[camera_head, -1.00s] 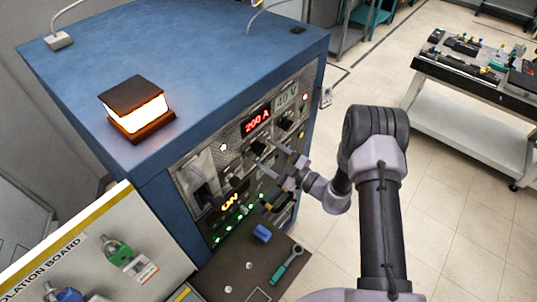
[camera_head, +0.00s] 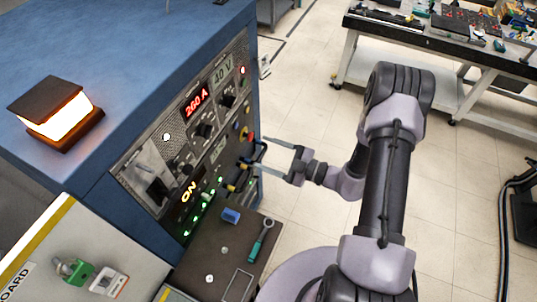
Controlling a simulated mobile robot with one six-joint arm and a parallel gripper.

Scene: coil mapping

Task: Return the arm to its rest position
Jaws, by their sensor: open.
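My gripper (camera_head: 256,153) is open, with its two fingers pointing left toward the lower right part of the front panel (camera_head: 150,150) of a blue power cabinet (camera_head: 130,65). No object shows between the fingers. The fingertips overlap the panel's right edge in this view, near coloured connectors (camera_head: 246,134); I cannot tell whether they touch. My arm (camera_head: 385,170) reaches out bent from the lower right. The panel shows a red "260 A" display (camera_head: 195,101), a grey "40 V" display (camera_head: 222,71) and a lit "ON" sign (camera_head: 189,191).
A glowing lamp (camera_head: 58,115) sits on the cabinet top. Below the panel, a dark shelf (camera_head: 205,255) holds a teal-handled tool (camera_head: 261,240) and a blue block (camera_head: 231,215). An isolation board (camera_head: 60,250) stands lower left. A workbench (camera_head: 440,45) stands at the back right. Floor between is clear.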

